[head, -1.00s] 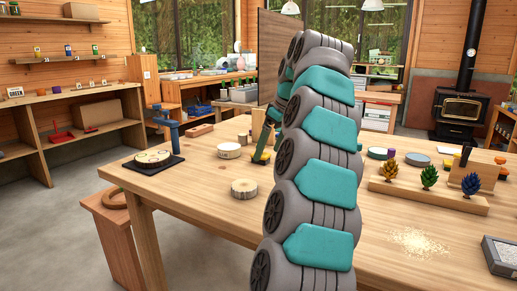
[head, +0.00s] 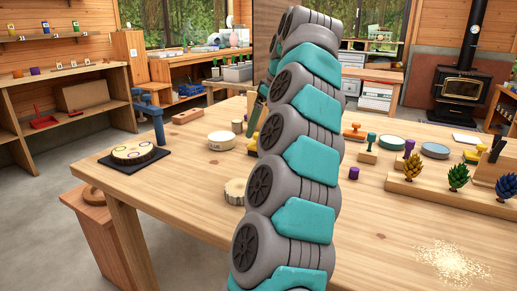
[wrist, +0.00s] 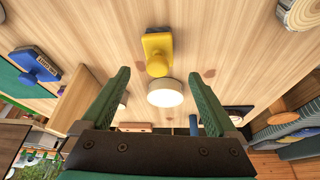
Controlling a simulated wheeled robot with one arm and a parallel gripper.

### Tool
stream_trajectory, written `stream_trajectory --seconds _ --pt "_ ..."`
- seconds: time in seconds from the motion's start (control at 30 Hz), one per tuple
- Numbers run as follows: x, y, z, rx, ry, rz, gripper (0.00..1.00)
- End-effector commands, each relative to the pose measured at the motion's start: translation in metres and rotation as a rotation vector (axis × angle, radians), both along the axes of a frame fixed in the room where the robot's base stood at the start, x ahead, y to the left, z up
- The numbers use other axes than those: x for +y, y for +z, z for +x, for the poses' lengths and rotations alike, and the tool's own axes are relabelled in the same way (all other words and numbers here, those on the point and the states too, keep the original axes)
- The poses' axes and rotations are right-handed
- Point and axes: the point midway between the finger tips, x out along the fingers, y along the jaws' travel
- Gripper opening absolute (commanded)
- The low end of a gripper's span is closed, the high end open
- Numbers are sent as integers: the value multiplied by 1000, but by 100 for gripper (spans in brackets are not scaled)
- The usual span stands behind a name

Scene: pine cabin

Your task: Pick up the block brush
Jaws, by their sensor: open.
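A brown wooden block (head: 187,116), which may be the block brush, lies on the table beyond the blue clamp-like tool; I cannot make out bristles. A small orange-brown shape in the wrist view (wrist: 133,127) may be the same block. My gripper (wrist: 158,76) is open and empty above the table, with its green fingers apart. Between and beyond the fingertips are a pale round-topped piece (wrist: 165,93) and a yellow stamp-like piece (wrist: 158,52). In the head view my arm hides most of the gripper; a green finger part shows at its left edge.
A rack with pine cones (head: 440,192) is at right. The front middle is mostly clear.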

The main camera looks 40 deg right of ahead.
Motion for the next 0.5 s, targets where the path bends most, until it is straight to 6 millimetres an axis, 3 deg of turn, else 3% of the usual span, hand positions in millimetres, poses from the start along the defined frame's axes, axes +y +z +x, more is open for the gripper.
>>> stream_trajectory --seconds 0.5 --pt "2 -17 4 12 -1 9 94"
